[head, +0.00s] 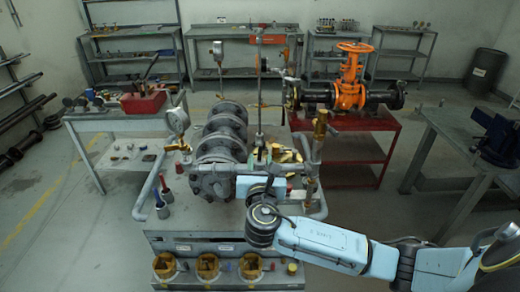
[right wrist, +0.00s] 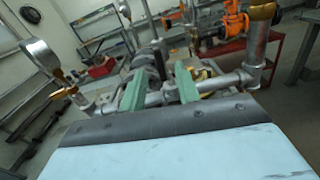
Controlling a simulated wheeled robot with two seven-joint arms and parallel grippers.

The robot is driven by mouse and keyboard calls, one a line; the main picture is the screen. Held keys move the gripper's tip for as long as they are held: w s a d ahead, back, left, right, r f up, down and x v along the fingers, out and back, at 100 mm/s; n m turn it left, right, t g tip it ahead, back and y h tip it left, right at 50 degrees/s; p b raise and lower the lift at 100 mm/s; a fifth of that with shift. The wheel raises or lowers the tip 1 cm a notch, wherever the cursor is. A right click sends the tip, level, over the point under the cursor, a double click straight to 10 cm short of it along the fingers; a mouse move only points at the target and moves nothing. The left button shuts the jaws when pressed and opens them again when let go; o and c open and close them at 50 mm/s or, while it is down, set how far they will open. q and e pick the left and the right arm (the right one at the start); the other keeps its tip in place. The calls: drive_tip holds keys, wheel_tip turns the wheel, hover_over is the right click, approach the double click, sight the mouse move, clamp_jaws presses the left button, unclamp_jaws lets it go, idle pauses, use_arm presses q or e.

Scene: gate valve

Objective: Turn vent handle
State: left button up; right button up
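My right gripper (head: 268,158) reaches over the valve bench from the right, beside the grey flanged valve body (head: 220,140). In the right wrist view its two green fingers (right wrist: 160,90) stand apart with a gap between them. A grey horizontal pipe (right wrist: 221,83) runs just beyond the fingertips; I cannot tell whether they touch it. A brass fitting (head: 320,124) tops the upright pipe to the right, and it also shows in the right wrist view (right wrist: 262,10). I cannot pick out the vent handle for certain. My left gripper is out of view.
A pressure gauge (head: 177,120) rises at the left of the assembly, also in the right wrist view (right wrist: 40,56). An orange valve (head: 350,92) stands on a red table behind. Several cups (head: 207,266) line the bench's front. Open floor lies to the left.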

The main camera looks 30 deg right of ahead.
sight(260, 153)
drive_tip(key=x, duration=0.5)
drive_tip(key=shift+w+d, duration=0.1)
clamp_jaws()
